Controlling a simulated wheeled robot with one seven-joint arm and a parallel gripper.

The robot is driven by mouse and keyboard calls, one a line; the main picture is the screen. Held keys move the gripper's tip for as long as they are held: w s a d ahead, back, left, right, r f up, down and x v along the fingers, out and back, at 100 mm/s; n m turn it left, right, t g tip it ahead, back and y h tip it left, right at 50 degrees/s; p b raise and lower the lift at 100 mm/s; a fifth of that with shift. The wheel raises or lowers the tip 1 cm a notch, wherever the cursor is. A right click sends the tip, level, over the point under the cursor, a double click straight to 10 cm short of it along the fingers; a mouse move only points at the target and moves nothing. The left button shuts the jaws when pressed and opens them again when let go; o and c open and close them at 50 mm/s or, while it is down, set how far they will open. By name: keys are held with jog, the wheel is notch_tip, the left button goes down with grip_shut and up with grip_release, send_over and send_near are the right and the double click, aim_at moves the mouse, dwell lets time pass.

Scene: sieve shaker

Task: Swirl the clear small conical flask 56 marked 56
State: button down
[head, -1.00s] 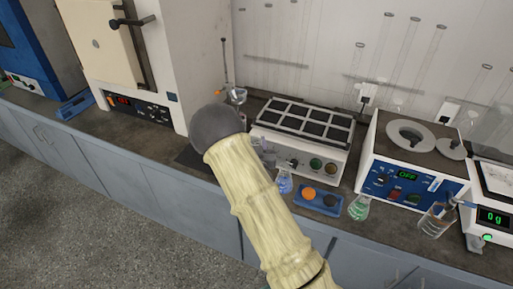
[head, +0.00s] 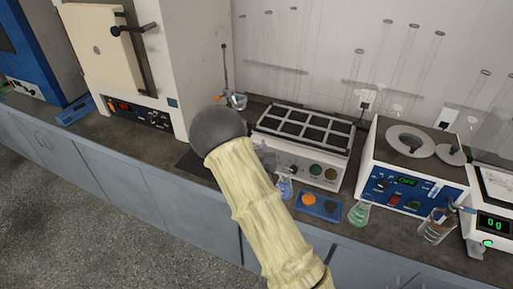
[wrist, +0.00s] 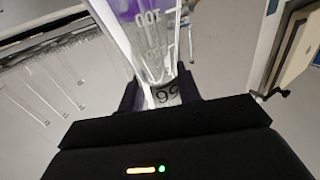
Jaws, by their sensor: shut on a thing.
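In the wrist view my gripper (wrist: 161,98) is shut on a clear conical flask (wrist: 143,45). The flask's far end runs out of the top of the picture. Purple shows at that end; I cannot tell whether it is liquid inside or something behind. In the head view my own arm hides most of the gripper and the flask.
A blue-liquid flask (head: 285,188), a blue tray (head: 319,213) with orange and dark round pieces, a green flask (head: 359,213) and a beaker (head: 435,228) stand along the bench front. Behind are a block heater (head: 305,165), a blue-fronted device (head: 405,190) and a balance (head: 490,225).

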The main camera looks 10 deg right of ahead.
jog(key=shift+r+p, duration=0.95)
jog(key=shift+r, duration=1.2)
jog(key=shift+f, duration=0.1)
